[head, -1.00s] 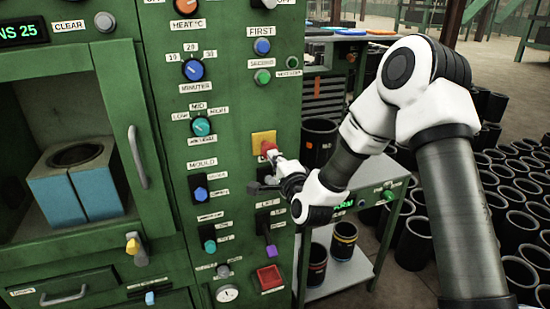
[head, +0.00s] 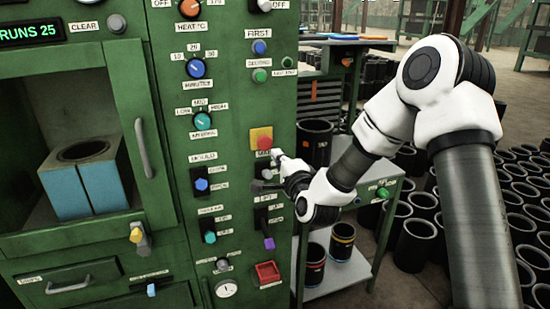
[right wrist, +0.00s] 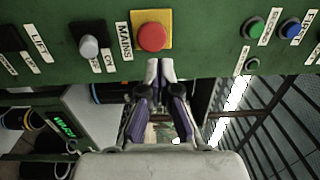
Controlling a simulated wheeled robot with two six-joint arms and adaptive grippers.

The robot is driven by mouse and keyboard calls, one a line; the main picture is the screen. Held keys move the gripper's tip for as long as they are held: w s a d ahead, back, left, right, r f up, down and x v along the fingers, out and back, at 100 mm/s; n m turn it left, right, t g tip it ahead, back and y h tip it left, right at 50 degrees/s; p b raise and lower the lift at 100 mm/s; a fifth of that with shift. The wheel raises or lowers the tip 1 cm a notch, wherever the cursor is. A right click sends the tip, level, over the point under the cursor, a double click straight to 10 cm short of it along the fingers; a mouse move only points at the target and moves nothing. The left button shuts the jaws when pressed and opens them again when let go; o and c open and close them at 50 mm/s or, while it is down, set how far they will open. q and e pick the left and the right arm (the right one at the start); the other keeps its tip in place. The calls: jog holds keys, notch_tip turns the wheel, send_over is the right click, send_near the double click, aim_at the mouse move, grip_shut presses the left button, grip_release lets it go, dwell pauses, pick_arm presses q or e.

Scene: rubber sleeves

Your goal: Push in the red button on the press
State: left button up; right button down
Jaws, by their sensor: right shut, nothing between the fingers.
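The green press (head: 230,110) fills the left of the head view. Its round red button (head: 265,143) sits on a yellow square plate on the front panel. In the right wrist view the red button (right wrist: 152,37) shows whole, just beyond the fingertips, beside a label reading MAINS. My right gripper (head: 277,155) is shut and empty, a little below and right of the button in the head view. In the right wrist view its fingertips (right wrist: 160,70) are together, with a gap in the picture between them and the button. My left gripper is not in view.
A grey knob (right wrist: 89,47) sits beside the button, and a dark lever (head: 264,184) below it. A red square fitting (head: 267,273) is low on the panel. A side table (head: 330,275) with black sleeves stands right of the press; many more sleeves (head: 415,245) cover the floor.

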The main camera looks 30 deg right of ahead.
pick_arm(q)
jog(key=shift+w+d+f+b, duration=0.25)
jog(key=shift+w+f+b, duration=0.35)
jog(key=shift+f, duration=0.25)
pick_arm(e)
jog(key=f+v, duration=0.1)
jog(key=v, duration=0.5)
jog(key=shift+d, duration=0.2)
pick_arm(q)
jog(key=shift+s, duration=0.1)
pick_arm(e)
jog(key=shift+s, duration=0.1)
